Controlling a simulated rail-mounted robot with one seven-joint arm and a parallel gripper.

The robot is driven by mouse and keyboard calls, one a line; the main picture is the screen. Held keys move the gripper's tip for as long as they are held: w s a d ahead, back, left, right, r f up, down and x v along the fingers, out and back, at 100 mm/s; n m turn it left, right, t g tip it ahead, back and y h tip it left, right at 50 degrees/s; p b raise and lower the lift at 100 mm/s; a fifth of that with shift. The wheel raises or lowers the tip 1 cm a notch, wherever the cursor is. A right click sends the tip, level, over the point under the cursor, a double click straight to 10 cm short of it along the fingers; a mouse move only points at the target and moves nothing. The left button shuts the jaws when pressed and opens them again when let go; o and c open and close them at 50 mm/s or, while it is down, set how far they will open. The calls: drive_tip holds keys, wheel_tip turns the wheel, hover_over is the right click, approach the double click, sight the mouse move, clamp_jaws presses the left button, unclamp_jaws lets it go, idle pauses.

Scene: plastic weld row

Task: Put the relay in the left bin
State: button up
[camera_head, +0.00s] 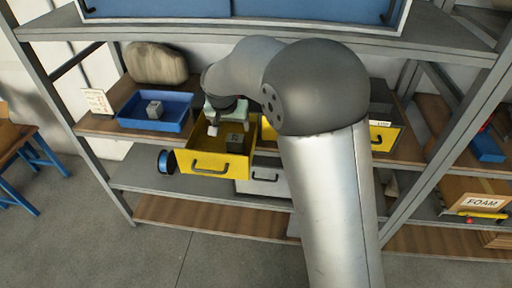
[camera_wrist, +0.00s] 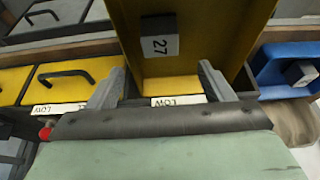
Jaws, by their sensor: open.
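The left yellow bin (camera_head: 205,164) is pulled out from the shelf like a drawer; it also shows in the wrist view (camera_wrist: 190,88). A dark grey block marked 27 (camera_wrist: 159,36) lies inside it, and it also shows in the head view (camera_head: 236,143). A blue tray (camera_head: 150,126) to the left holds a smaller grey cube (camera_head: 154,109). I cannot tell from the label which of the two grey pieces is the relay. My gripper (camera_wrist: 160,68) is open and empty at the pulled-out bin, its fingers apart and clear of the block.
Closed yellow bins stand to the right, one at the far right (camera_head: 384,136), partly hidden by my arm. A grey drawer (camera_head: 264,181) is below. A blue round item (camera_head: 166,161) is beside the open bin. A beige stone-like lump (camera_head: 155,63) stands behind the blue tray. A shelf runs above.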

drive_tip(key=s+d+r+g, duration=0.2)
drive_tip(key=s+d+r, duration=0.1)
drive_tip(key=s+d, duration=0.85)
drive_tip(key=s+d+f+n+g, duration=0.1)
drive_tip(key=s+d, duration=0.2)
drive_tip(key=s, duration=0.8)
drive_tip(key=s+d+f+n+y, duration=0.1)
drive_tip(key=s+d, duration=0.2)
drive_tip(key=s, duration=0.7)
drive_tip(key=shift+s+f+g, duration=0.2)
drive_tip(key=shift+s+g, duration=0.15)
drive_tip(key=shift+g, duration=0.05)
